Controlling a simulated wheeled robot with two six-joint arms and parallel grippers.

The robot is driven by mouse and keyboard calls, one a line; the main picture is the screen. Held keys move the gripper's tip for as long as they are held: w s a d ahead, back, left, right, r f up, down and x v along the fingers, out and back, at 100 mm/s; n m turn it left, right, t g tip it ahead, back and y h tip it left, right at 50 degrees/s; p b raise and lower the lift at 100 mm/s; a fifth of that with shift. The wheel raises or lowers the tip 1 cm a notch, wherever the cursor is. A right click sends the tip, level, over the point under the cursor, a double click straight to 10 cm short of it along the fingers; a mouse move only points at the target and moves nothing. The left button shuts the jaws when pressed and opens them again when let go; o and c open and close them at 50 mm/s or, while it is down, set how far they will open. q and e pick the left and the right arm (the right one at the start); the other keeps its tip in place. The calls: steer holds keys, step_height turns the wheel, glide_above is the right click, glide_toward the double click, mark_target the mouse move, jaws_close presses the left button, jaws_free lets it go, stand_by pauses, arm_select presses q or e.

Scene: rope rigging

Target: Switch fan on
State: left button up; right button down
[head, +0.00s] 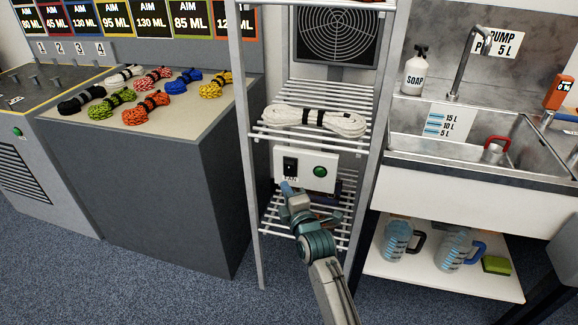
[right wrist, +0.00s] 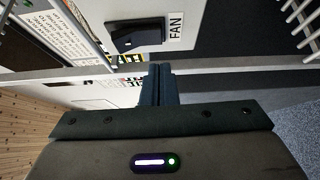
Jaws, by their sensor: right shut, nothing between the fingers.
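The fan's white control box (head: 306,158) stands on a shelf of the wire rack. It has a black rocker switch (head: 290,166), a FAN label and a round green light or button (head: 320,171). My right gripper (head: 287,187) is shut and empty, with its tips just below the switch by the label. In the right wrist view, the closed fingers (right wrist: 158,72) point toward the panel, close to the black switch (right wrist: 138,37) and the FAN label (right wrist: 175,30). I cannot tell whether they touch. The fan (head: 335,35) sits higher on the rack behind its grille. My left gripper is out of view.
A white rope coil (head: 315,121) lies on the rack shelf above the box. Rack posts (head: 245,150) flank the arm. A table with several coloured ropes (head: 145,107) is at left, a sink (head: 470,150) at right.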

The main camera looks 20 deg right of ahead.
mark_target(289, 169)
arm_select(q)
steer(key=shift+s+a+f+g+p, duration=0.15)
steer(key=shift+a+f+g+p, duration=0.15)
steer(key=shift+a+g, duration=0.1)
arm_select(e)
steer(key=shift+w+d+r, duration=0.55)
steer(key=shift+w+r, duration=0.1)
steer(key=shift+w, duration=0.2)
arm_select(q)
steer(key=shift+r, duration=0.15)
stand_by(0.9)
arm_select(e)
steer(key=shift+w+r, duration=0.1)
arm_select(q)
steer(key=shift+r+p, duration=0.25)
steer(key=shift+p, duration=0.1)
arm_select(e)
steer(key=shift+w+d+r, duration=0.1)
steer(key=shift+w+d, duration=0.1)
